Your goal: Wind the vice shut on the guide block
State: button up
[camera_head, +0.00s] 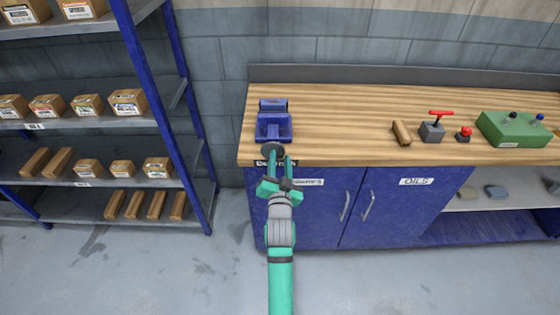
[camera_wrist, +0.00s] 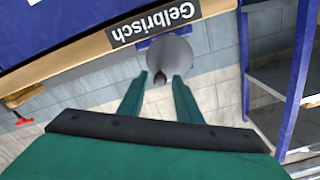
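The blue vice (camera_head: 274,126) is on the left end of the wooden bench top. Its grey round handwheel (camera_head: 272,149) faces the front edge and shows large in the wrist view (camera_wrist: 173,55). A small dark knob (camera_wrist: 160,78) on the wheel lies between my fingertips in that view. My gripper (camera_head: 279,163) is open just in front of the wheel, with its fingers (camera_wrist: 161,80) apart on either side of the knob. I cannot tell whether they touch it. I cannot make out a guide block between the vice jaws.
The bench top (camera_head: 340,120) is clear right of the vice, up to a wooden block (camera_head: 401,133), a red-handled grey device (camera_head: 432,130), a red knob (camera_head: 464,134) and a green box (camera_head: 515,129). A blue-posted shelf (camera_head: 165,90) with boxes stands left. Blue cupboards (camera_head: 318,212) are below.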

grip_shut()
jog(key=shift+d+f+m, duration=0.1)
jog(key=shift+f+m, duration=0.15)
jog(key=shift+m, duration=0.6)
jog(key=shift+d+f+m, duration=0.1)
jog(key=shift+f+m, duration=0.1)
jog(key=shift+m, duration=0.65)
jog(key=shift+d+f+m, duration=0.1)
jog(key=shift+f+m, duration=0.15)
jog(key=shift+m, duration=0.6)
jog(key=shift+f+m, duration=0.2)
jog(key=shift+m, duration=0.65)
jog(key=shift+f+m, duration=0.2)
jog(key=shift+m, duration=0.7)
jog(key=shift+f+m, duration=0.2)
jog(key=shift+m, duration=0.7)
